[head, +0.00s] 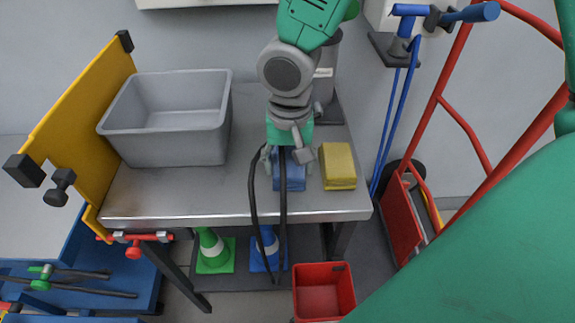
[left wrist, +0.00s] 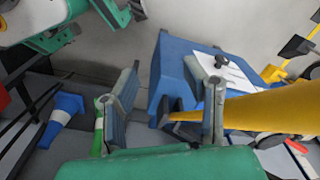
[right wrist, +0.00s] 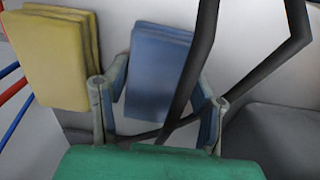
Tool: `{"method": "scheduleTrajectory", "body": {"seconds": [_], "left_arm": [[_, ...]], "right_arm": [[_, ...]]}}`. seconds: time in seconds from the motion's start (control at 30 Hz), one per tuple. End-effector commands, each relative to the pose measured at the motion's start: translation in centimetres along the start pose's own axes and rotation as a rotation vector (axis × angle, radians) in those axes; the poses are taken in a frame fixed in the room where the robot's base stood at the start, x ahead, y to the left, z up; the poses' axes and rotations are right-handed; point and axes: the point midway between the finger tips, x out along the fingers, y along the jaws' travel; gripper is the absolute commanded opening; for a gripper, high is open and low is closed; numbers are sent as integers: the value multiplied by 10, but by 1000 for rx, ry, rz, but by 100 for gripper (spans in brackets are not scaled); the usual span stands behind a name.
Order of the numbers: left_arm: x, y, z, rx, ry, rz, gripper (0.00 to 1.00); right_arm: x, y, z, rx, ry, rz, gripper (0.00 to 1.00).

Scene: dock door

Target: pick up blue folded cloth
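The blue folded cloth (head: 289,177) lies on the metal table, partly hidden in the head view by my right gripper (head: 287,160). In the right wrist view the blue cloth (right wrist: 156,72) shows as a thick folded stack ahead of my right gripper (right wrist: 162,88), whose two fingers stand apart, one towards each side of it. I cannot tell whether they touch it. My left gripper (left wrist: 168,85) is open and empty in the left wrist view, away from the cloth; it is not seen in the head view.
A yellow folded cloth (head: 338,167) lies just right of the blue one. A grey bin (head: 170,125) stands on the left of the table (head: 240,205). Dark cable-like strands (head: 254,205) hang by my right gripper. A red hand truck (head: 465,130) stands at right.

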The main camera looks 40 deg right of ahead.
Motion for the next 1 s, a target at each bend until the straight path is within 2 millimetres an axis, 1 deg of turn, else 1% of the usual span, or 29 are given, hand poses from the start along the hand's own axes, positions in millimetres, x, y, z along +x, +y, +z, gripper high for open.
{"method": "scheduleTrajectory", "body": {"seconds": [0.27,0.37,0.47,0.7,0.8,0.9,1.0], "left_arm": [[0,0,0,1,0,0,40],[-2,0,0,1,0,0,40],[-7,0,0,1,0,0,40],[-25,0,-2,1,0,0,40],[-30,0,-2,1,0,0,40],[-32,0,-2,1,0,0,40],[-34,0,-2,1,0,0,40]], "right_arm": [[1,0,1,0,-1,7,22],[-3,0,1,1,-1,7,22],[-17,-1,0,1,2,5,22],[-68,-1,0,1,4,2,22],[-84,-2,0,0,3,2,22],[-95,-2,0,2,2,3,22],[-100,-2,0,0,1,4,22]]}}
